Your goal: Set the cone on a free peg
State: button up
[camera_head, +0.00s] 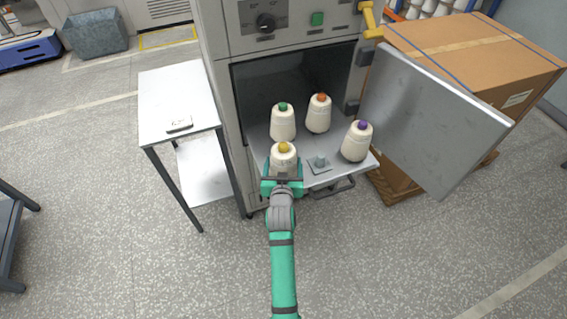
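A cream cone with a yellow top (284,157) is at the front left of the grey tray (345,174). My gripper (283,178) is right at this cone's near side and hides its lower part. I cannot tell whether the fingers are closed on it, or whether it rests on the tray. A bare grey peg (320,160) on a square base stands just right of it. Cones with a green top (283,124), an orange top (318,114) and a purple top (357,142) stand upright on the tray; any pegs under them are hidden.
The tray sticks out of an open grey cabinet (222,62). Its open door (432,118) stands to the right, before a large cardboard box (485,55). A white side table (175,92) with a small light item (180,125) stands at the left.

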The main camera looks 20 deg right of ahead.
jog(key=o, duration=1.4)
jog(key=shift+f, duration=0.1)
jog(key=v, duration=1)
jog(key=shift+s, duration=0.35)
jog(key=shift+a, duration=0.15)
